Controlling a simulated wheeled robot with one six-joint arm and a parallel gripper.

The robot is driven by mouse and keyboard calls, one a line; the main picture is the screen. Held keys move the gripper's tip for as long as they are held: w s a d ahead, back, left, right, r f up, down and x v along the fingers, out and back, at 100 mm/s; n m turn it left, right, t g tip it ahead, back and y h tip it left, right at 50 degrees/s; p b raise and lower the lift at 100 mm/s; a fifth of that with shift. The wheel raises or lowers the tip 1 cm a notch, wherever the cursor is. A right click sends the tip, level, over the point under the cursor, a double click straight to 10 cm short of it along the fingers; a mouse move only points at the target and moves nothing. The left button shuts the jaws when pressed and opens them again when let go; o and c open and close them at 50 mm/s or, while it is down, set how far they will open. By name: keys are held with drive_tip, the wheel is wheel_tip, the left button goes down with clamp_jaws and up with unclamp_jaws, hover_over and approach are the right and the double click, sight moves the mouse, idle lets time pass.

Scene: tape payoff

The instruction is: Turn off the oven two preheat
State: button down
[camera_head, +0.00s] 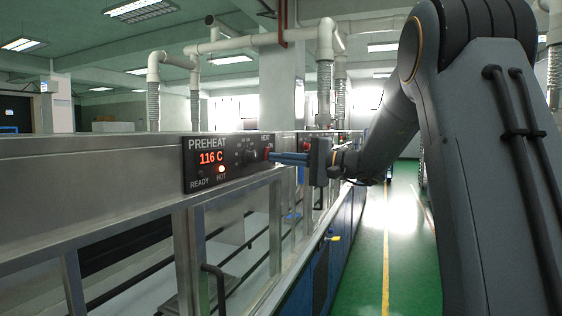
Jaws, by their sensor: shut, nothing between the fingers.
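A black control panel (226,176) marked PREHEAT is on the metal oven's upper front rail. Its red display (211,158) reads 116 C. The red lamp (221,169) above the word HOT is lit; the READY lamp looks dark. A dark knob (250,156) is on the panel's right part. No oven number is readable. My gripper (271,156) is shut and empty, its bluish fingers pointing left at the panel's right end, close to a small red part there. They partly hide this end and its label. I cannot tell whether the tips touch it.
The metal oven rail (90,190) runs along the left, with open frames and a dark handle (213,285) below. Another panel lies farther along, behind my gripper. The green floor aisle (405,260) on the right, with a yellow line, is clear where visible. White ducts (270,41) hang above.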

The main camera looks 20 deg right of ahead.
drive_tip(key=b+v, duration=0.4)
drive_tip(key=v, duration=1)
drive_tip(key=shift+f, duration=0.15)
drive_tip(key=s+a+f+g+h, duration=0.4)
drive_tip(key=a+f, duration=0.3)
drive_tip(key=f, duration=0.6)
drive_tip(key=s+a+f+g+h, duration=0.2)
drive_tip(key=s+a+f+g, duration=0.35)
drive_tip(key=f, duration=0.65)
drive_tip(key=s+f+n+g+h, duration=0.1)
drive_tip(key=s+f+n+h, duration=0.6)
drive_tip(key=s+f, duration=0.9)
drive_tip(key=shift+s+f+h, duration=0.25)
drive_tip(key=shift+s+h, duration=0.65)
drive_tip(key=shift+s, duration=0.35)
drive_tip(key=shift+a, duration=0.1)
